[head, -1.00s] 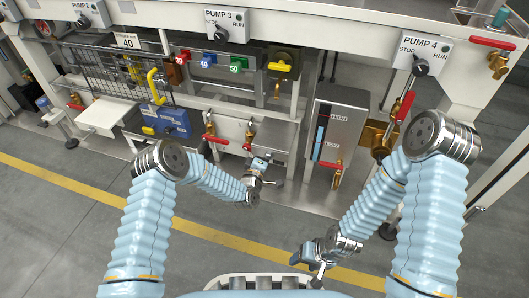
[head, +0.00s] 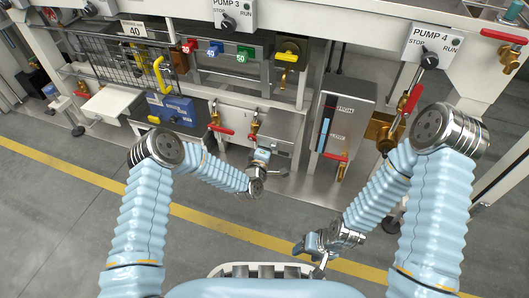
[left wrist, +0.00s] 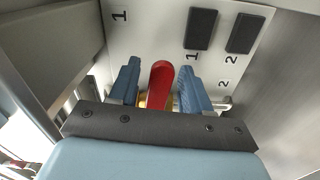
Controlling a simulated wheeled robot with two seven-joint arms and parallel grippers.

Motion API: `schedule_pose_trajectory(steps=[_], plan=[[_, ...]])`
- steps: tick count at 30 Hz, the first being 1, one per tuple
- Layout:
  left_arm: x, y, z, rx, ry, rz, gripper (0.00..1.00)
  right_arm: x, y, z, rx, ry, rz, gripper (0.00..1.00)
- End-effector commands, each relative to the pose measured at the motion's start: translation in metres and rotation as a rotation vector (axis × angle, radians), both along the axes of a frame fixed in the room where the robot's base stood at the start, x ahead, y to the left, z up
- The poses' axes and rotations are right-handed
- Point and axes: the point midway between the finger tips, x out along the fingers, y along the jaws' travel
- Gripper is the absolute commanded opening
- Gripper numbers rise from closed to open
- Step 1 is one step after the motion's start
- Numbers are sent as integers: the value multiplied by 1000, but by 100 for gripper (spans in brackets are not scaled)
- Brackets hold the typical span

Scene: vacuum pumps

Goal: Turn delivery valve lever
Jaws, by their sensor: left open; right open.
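In the left wrist view a red valve lever (left wrist: 161,82) with brass behind it stands between the two blue fingers of my left gripper (left wrist: 155,88). The fingers are open, one on each side of it, with a gap showing at the left. In the head view my left gripper (head: 262,158) is just below an upright red lever (head: 254,127) on the low metal unit; this appears to be the same lever. Beside it is a red lever lying sideways (head: 221,130). My right gripper (head: 312,246) is open and empty, low over the floor.
A metal tank with a level gauge (head: 345,112) has a red-levered valve (head: 336,156) at its bottom. The PUMP 4 switch box (head: 437,42) is at the upper right. A blue case (head: 172,112) and wire basket (head: 100,62) are at left. Grey floor is clear in front.

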Motion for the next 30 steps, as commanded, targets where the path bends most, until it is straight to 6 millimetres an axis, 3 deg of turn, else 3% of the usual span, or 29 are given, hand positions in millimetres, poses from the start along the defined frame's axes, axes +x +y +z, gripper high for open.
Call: schedule_pose_trajectory(steps=[15,21,28,30], plan=[[-106,35,0,-1,3,0,48,-1,0,20,1,4,3,60],[-121,40,0,0,2,0,48,-1,1,21,2,5,3,60],[-122,40,0,0,1,1,48,-1,1,21,2,5,3,60],[-122,40,0,2,3,0,48,-1,0,21,1,4,1,52]])
